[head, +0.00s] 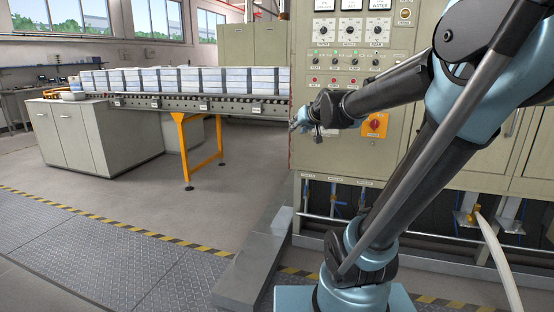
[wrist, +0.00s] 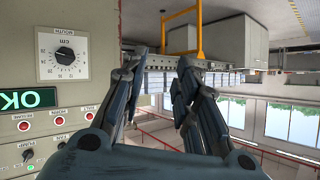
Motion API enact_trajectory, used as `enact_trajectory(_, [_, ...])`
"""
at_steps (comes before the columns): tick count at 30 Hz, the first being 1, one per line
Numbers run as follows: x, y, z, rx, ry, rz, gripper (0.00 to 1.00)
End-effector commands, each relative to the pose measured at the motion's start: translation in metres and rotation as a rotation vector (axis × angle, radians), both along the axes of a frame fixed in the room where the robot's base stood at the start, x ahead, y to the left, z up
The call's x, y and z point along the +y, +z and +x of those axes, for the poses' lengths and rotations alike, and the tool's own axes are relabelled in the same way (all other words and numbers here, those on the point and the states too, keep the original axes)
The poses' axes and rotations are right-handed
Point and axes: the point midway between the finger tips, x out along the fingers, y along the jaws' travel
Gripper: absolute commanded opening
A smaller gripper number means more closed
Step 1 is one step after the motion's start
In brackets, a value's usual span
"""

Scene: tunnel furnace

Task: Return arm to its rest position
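My gripper (head: 303,121) is seen from the side in the head view, held out to the left in front of the control cabinet (head: 400,150). In the wrist view my gripper (wrist: 162,60) shows two dark fingers spread apart with nothing between them. My arm crosses the right half of the head view, bent at the elbow, and hides part of the cabinet front. The fingers touch nothing that I can see.
A roller conveyor (head: 200,104) with pale stacked blocks (head: 205,80) stands at the back left on an orange leg (head: 183,150). A red rotary switch (head: 375,124) is near my forearm. A dial (wrist: 66,54) and green display (wrist: 27,99) show beside the fingers. The floor at left is open.

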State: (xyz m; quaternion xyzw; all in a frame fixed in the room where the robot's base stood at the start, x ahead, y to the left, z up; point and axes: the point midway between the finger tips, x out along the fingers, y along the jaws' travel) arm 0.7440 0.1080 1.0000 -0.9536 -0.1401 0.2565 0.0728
Motion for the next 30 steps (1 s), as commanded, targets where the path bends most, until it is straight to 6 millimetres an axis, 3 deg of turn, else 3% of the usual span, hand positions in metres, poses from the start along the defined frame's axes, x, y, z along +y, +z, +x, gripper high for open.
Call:
enact_trajectory(3, [-0.013, -0.046, -0.052, 0.136, 0.015, -0.056, 0.28])
enact_trajectory(12, [-0.058, -0.156, -0.186, 0.499, -0.011, -0.196, 0.28])
enact_trajectory(18, [-0.089, -0.211, -0.266, 0.715, -0.068, -0.273, 0.28])
enact_trajectory(24, [-0.106, -0.235, -0.307, 0.825, -0.107, -0.31, 0.28])
enact_trajectory(30, [-0.108, -0.237, -0.312, 0.839, -0.112, -0.315, 0.28])
